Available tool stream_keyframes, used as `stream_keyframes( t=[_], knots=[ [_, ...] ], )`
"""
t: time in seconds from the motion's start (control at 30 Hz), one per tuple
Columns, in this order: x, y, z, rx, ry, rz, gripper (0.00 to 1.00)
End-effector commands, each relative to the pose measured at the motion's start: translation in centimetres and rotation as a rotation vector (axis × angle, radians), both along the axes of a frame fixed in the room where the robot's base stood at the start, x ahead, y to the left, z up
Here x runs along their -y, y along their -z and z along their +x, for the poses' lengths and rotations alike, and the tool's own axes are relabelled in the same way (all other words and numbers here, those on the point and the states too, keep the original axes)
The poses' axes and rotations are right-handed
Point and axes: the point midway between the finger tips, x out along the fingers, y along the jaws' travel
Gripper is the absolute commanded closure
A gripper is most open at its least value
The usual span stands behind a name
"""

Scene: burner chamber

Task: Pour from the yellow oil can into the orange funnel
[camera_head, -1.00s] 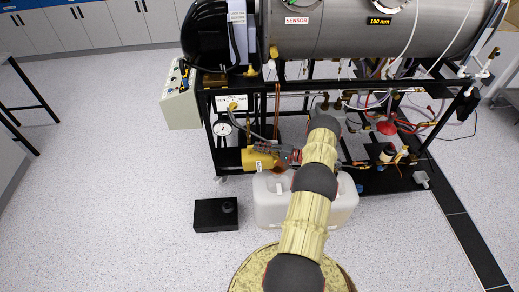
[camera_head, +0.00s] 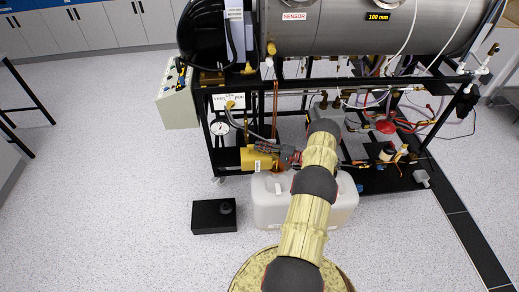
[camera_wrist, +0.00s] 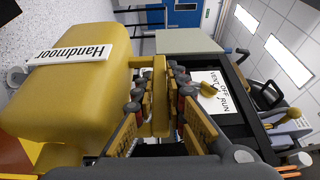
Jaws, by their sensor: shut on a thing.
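The yellow oil can (camera_head: 258,160) is at the lower left of the metal rig in the head view. It fills the left of the wrist view (camera_wrist: 80,85), with a white "Handmoor" label on its side. My gripper (camera_wrist: 160,95) is shut on the can's yellow handle part; in the head view my gripper (camera_head: 284,154) is at the can's right side. An orange surface (camera_wrist: 14,155) shows at the lower left edge of the wrist view, below the can. It may be the orange funnel, but only part shows. I cannot clearly make out the funnel in the head view.
A whitish plastic container (camera_head: 272,208) stands on the floor below the can, partly behind my arm. A black box (camera_head: 212,217) lies to its left. The floor at left is clear.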

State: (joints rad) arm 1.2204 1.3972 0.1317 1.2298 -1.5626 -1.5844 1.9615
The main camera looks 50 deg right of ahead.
Motion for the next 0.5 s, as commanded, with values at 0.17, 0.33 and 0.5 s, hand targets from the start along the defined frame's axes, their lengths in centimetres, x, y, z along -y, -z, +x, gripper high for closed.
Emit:
stream_keyframes(
  t=[0.17, 0.33, 0.5],
  knots=[
    [0.05, -0.15, 0.02, 0.002, 0.0, -0.002, 1.0],
    [0.13, -0.13, -0.05, 0.007, 0.0, 0.004, 1.0],
    [0.34, -0.25, -0.29, 0.027, 0.001, 0.023, 1.0]
  ],
)
